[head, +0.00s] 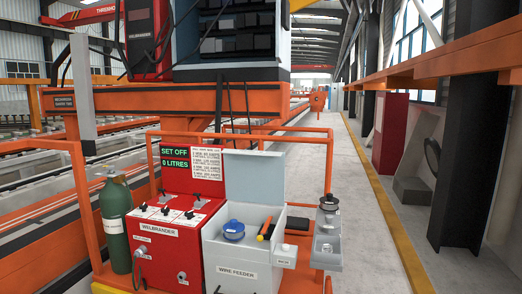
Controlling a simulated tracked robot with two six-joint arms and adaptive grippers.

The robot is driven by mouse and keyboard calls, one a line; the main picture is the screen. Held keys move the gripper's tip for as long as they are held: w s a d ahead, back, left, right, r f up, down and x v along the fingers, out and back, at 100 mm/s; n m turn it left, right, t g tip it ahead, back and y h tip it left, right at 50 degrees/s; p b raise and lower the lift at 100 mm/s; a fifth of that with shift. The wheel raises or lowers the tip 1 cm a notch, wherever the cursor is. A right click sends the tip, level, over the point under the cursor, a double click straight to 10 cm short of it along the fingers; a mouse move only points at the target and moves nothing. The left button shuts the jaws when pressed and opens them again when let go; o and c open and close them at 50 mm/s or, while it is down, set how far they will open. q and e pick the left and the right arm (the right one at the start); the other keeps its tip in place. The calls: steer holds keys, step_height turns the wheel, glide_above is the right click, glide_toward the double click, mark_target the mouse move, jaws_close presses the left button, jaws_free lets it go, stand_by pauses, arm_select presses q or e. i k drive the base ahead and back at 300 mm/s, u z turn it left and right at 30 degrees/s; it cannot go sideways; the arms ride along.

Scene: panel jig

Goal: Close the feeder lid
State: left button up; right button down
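The wire feeder (236,272) is a pale grey box labelled "WIRE FEEDER", standing on an orange-railed cart at the lower middle of the head view. Its lid (253,178) is a flat grey panel standing raised at the back of the box, so the feeder is open. A blue round item (233,230) and an orange-and-black item (266,232) show at the feeder's open top. Whether they stick up past the rim is hard to tell. Neither of my grippers is in view.
A red "WELBRANDER" panel (165,232) with switches adjoins the feeder's left. A green gas cylinder (117,222) stands further left. Orange rails (329,160) surround the cart. Small grey fixtures (327,240) stand to the right. A clear grey walkway (370,230) lies beyond.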

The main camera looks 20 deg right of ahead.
mark_target(253, 176)
steer(key=i, duration=0.95)
